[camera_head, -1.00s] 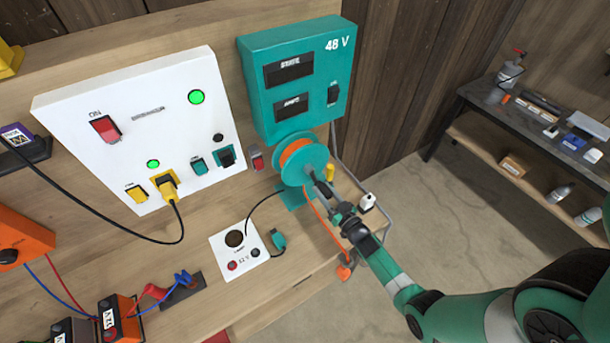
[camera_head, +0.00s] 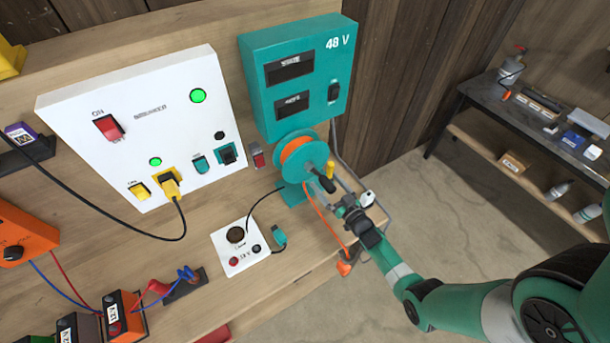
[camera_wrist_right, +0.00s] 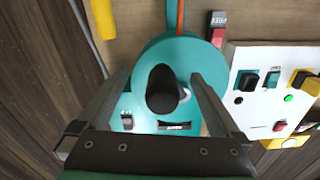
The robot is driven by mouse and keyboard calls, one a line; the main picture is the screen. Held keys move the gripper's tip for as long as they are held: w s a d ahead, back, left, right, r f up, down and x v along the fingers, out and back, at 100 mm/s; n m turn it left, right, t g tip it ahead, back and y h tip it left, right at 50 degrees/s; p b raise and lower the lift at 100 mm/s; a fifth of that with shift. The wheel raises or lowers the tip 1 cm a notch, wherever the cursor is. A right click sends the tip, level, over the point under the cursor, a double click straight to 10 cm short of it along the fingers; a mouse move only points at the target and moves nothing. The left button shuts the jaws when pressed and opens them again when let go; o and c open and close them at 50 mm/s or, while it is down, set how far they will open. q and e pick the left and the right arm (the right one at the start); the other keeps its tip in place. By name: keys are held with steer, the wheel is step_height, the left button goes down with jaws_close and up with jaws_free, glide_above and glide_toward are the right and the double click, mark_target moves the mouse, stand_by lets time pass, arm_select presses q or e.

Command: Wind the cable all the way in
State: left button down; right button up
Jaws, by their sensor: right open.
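The cable reel (camera_head: 303,160) has teal flanges and stands on the bench below the teal 48 V box. Orange cable (camera_head: 318,210) is wound on its drum, and a length runs down to an orange end piece (camera_head: 345,267) at the bench edge. A black crank knob (camera_head: 326,182) sticks out from the reel's front flange; it also shows in the right wrist view (camera_wrist_right: 162,90). My right gripper (camera_head: 338,197) is open in front of the reel. In the wrist view its fingers lie on both sides of the knob, with gaps. My left gripper is out of view.
The teal 48 V box (camera_head: 298,85) and a white switch panel (camera_head: 140,130) stand behind the bench. A white socket plate (camera_head: 238,247) with a black lead lies left of the reel. Open floor lies right.

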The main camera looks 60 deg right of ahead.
stand_by(0.5)
steer(key=shift+s+a+r, duration=0.15)
steer(key=shift+s+a, duration=0.05)
steer(key=shift+s, duration=0.1)
steer(key=p+v, duration=0.3)
steer(key=v, duration=0.4)
steer(key=shift+s+a+p, duration=0.2)
steer(key=shift+s+p, duration=0.1)
steer(key=shift+s, duration=0.05)
steer(key=shift+s+a, duration=0.2)
steer(key=shift+s, duration=0.05)
